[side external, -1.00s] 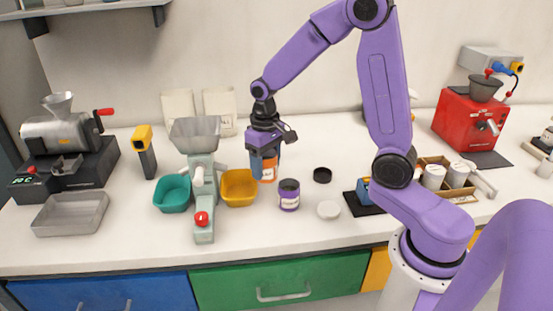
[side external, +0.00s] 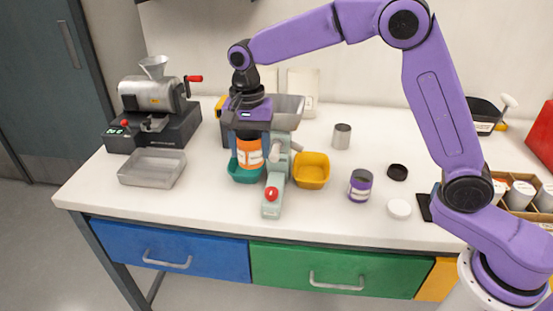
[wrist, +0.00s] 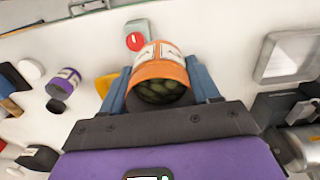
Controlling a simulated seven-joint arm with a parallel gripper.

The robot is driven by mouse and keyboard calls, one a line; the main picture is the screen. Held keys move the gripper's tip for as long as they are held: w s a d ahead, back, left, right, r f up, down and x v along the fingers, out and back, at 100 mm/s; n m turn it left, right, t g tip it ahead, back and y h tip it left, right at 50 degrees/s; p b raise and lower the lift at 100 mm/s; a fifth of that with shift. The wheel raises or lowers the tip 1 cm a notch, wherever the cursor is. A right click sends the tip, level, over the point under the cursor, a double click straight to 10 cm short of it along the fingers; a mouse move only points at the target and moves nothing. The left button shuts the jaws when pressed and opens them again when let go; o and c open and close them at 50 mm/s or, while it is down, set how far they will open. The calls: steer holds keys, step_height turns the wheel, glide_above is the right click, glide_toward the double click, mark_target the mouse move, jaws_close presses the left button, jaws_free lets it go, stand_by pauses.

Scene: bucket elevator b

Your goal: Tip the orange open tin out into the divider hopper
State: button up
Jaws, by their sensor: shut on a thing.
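The orange open tin (side external: 250,153) with a white label is held by my gripper (side external: 249,146), left of the divider hopper (side external: 290,106). The tin looks about upright, in front of or above the teal bin (side external: 245,174); its exact height is unclear. In the wrist view the orange tin (wrist: 160,70) sits between the two blue-grey fingers of my gripper (wrist: 160,84). Its open mouth shows dark greenish lumps inside. The grey hopper tops a pale green divider (side external: 278,180) with a red knob. My gripper hides the hopper's left part.
A yellow bin (side external: 312,170) stands right of the divider. A purple tin (side external: 360,186), dark lid (side external: 397,172), white lid (side external: 399,208) and grey cylinder (side external: 342,136) stand further right.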

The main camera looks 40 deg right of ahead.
steer(key=w+d+r+m, duration=0.2)
steer(key=w+r+m, duration=0.6)
steer(key=w+m, duration=0.2)
steer(key=shift+d, duration=0.2)
